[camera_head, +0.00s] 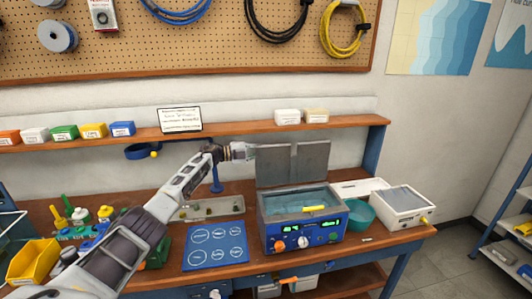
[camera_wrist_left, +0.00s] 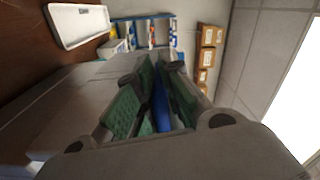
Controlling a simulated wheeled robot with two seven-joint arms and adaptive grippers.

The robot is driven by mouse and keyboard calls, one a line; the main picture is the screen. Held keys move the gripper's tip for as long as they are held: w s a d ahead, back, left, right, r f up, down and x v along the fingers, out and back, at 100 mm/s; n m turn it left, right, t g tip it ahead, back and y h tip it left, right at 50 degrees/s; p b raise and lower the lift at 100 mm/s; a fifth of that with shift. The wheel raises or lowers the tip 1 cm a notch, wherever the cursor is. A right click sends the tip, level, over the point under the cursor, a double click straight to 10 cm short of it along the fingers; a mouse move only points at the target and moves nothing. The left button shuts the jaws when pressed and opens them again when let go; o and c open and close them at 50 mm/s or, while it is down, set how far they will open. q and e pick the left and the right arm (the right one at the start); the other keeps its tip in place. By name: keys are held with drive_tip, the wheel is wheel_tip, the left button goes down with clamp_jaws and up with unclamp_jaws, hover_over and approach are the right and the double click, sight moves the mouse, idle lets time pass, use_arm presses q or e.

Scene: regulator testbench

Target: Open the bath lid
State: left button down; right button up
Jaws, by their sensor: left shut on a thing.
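The bath (camera_head: 274,240) is a blue box on the bench with green displays and an open water-filled top. Its grey bath lid (camera_head: 312,160) stands about upright along the back edge, so the water (camera_head: 290,204) shows. My left gripper (camera_head: 247,151) reaches in from the left to the lid's upper left edge; its fingertips are hidden behind the lid. In the left wrist view its green pads (camera_wrist_left: 158,102) are closed around a narrow blue piece, which looks like the lid's handle. My right gripper is not in view.
A teal bowl (camera_head: 358,214) and a white device (camera_head: 402,207) stand right of the bath. A blue mat with circles (camera_head: 216,250) lies to its left. A shelf (camera_head: 240,130) with small boxes runs close behind the lid.

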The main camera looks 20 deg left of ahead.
use_arm(q)
drive_tip(key=shift+w+a+f+n, duration=0.4)
drive_tip(key=shift+w+n, duration=0.1)
drive_tip(key=c, duration=1.5)
unclamp_jaws()
drive_tip(key=shift+v, duration=5.95)
drive_tip(key=shift+r, duration=0.1)
